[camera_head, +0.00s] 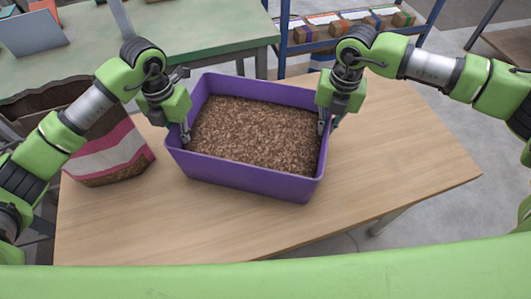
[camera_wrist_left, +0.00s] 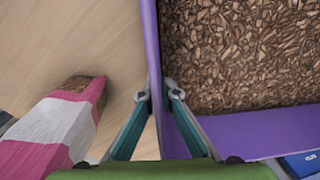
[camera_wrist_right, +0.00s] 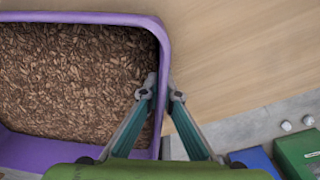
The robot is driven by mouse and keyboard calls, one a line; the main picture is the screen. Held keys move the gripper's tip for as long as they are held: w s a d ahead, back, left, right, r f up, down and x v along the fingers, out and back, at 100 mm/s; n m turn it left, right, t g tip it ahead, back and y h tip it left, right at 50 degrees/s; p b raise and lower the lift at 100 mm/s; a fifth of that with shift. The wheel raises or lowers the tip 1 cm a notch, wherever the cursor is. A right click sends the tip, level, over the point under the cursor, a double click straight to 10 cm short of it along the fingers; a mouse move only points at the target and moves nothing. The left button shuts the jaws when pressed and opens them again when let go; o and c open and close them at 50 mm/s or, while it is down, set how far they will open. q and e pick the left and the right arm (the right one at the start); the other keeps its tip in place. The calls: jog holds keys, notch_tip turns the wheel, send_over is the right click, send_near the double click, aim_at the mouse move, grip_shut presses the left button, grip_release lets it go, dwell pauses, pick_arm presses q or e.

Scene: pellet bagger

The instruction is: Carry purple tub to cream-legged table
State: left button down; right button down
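The purple tub (camera_head: 250,178), filled with brown pellets, is over the light wooden table (camera_head: 400,175); I cannot tell whether it touches the top. My left gripper (camera_head: 186,133) has its fingers either side of the tub's left wall, closed on it; the wall (camera_wrist_left: 152,45) runs between the fingertips in the left wrist view. My right gripper (camera_head: 325,125) straddles the right wall the same way, and that wall (camera_wrist_right: 164,50) shows between its fingertips in the right wrist view. A pale leg (camera_head: 388,221) shows under the wooden table. I cannot tell which table is cream-legged.
An open pink, white and brown bag (camera_head: 110,155) stands left of the tub. A green-topped table (camera_head: 190,28) stands behind. A blue rack with boxes (camera_head: 345,25) is at the back, and a brown table (camera_head: 515,45) is at the right edge. The wooden table's right side is clear.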

pick_arm(q)
jog(key=shift+f, duration=0.35)
pick_arm(e)
jog(key=shift+f, duration=0.35)
pick_arm(q)
jog(key=c, duration=2.3)
grip_release()
jog(key=shift+r, duration=0.15)
pick_arm(e)
jog(key=c, duration=2.3)
grip_release()
jog(key=shift+r, duration=0.15)
pick_arm(q)
jog(key=shift+r, duration=0.1)
jog(key=r, duration=1.1)
jog(key=shift+w+a, duration=0.1)
jog(key=shift+a, duration=0.15)
pick_arm(e)
jog(key=shift+r, duration=0.15)
pick_arm(q)
jog(key=shift+r, duration=0.4)
pick_arm(e)
jog(key=r, duration=1.1)
jog(key=shift+s+d+r, duration=0.1)
jog(key=shift+d+r, duration=0.2)
jog(key=shift+r, duration=0.05)
